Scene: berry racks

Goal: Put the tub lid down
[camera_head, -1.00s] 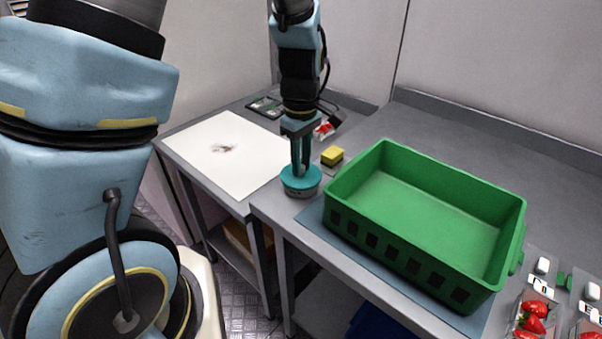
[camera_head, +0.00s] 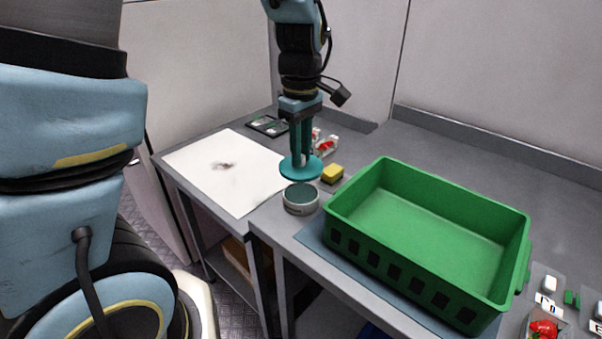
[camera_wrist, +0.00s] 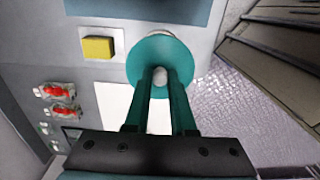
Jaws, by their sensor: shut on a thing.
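The tub lid (camera_head: 299,170) is a flat teal disc with a pale knob. My gripper (camera_head: 301,157) is shut on the knob and holds the lid in the air. In the wrist view the lid (camera_wrist: 147,52) hangs between the two teal fingertips (camera_wrist: 160,80). The round grey tub (camera_head: 301,200) stands uncovered on the table corner, just below the lid in the head view. A clear gap shows between the lid and the table. In the wrist view the lid hides most of the tub.
A large green crate (camera_head: 350,222) stands further right on a blue-grey mat. A white board (camera_head: 200,165) covers the left table. Red-and-white packs (camera_head: 326,146) lie behind. Berry punnets (camera_head: 545,327) sit at the front right.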

